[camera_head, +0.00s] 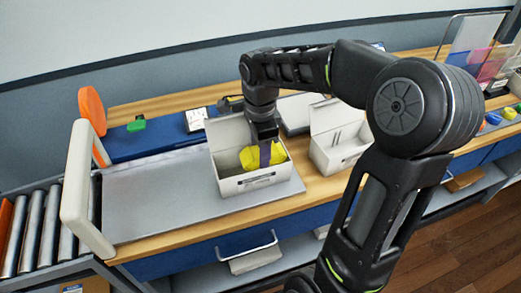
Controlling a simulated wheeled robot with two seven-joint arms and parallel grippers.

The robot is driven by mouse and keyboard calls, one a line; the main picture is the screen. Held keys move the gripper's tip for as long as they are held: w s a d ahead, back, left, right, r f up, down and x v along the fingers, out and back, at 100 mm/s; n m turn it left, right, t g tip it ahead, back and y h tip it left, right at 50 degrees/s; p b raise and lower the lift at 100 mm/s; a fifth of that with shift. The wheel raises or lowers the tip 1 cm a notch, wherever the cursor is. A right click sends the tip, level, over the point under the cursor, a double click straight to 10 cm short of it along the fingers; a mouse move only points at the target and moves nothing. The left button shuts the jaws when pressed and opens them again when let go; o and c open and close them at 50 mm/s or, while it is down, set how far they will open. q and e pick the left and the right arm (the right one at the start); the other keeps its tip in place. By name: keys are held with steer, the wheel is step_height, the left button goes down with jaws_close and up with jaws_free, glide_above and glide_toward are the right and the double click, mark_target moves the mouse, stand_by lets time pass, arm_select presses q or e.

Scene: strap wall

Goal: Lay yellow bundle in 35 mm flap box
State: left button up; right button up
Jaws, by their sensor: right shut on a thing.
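The yellow bundle (252,156) is inside an open white flap box (236,184) on the grey plate, in the middle of the view. The box's lid stands up at the back, and small dark print marks its front. My right gripper (265,160) reaches down into this box and is shut on the yellow bundle. The fingers hide part of the bundle, and whether it touches the box floor cannot be seen. A second open white box (330,158) stands to the right, with thin dividers or slots inside. My left gripper is not in view.
The grey plate (140,203) is bare left of the box. A pale upright panel (77,190) and metal rollers (32,232) are at the left. An orange disc (92,110) and a green item (136,125) stand behind. Coloured pieces (493,118) lie at far right.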

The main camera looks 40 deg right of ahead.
steer(key=o, duration=1.1)
steer(key=shift+r+p, duration=0.55)
step_height(320, 180, up, 9)
steer(key=shift+r+b, duration=0.1)
steer(key=shift+b, duration=0.3)
step_height(320, 180, up, 3)
steer(key=shift+f+p, duration=0.1)
steer(key=shift+p, duration=1.15)
